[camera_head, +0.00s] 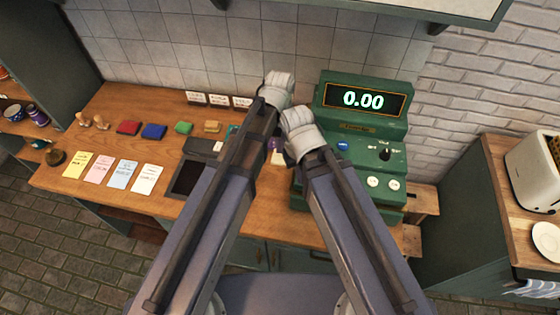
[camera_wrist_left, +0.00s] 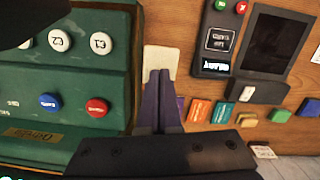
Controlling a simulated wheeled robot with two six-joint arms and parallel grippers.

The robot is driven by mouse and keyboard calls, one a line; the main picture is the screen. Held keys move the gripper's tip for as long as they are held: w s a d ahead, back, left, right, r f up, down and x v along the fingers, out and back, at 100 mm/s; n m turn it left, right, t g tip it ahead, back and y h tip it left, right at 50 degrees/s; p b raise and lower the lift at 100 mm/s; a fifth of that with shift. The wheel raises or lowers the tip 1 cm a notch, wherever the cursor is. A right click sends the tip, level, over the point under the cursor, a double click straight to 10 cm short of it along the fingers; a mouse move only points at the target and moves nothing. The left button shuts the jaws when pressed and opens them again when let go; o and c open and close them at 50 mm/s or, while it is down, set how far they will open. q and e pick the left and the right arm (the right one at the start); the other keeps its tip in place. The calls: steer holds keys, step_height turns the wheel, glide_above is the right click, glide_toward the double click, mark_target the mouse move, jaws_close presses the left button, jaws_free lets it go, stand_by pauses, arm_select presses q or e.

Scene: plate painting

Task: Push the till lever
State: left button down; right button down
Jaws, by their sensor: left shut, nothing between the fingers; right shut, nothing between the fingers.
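The green till (camera_head: 352,125) stands at the right end of the wooden counter, its display reading 0.00. A dark knob-like lever (camera_head: 385,153) shows on its front between small labels. My right forearm covers part of the till.
A card terminal (camera_wrist_left: 222,38) and a dark tablet (camera_wrist_left: 275,42) lie beside the till. Coloured blocks (camera_head: 154,131) and paper cards (camera_head: 112,172) lie on the left counter. A tiled wall is behind. A toaster (camera_head: 535,165) stands on a separate counter at right.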

arm_select(q)
steer(key=shift+f+b, duration=0.3)
steer(key=shift+f, duration=0.4)
arm_select(e)
steer(key=shift+f, duration=0.7)
arm_select(q)
steer(key=shift+s, duration=0.1)
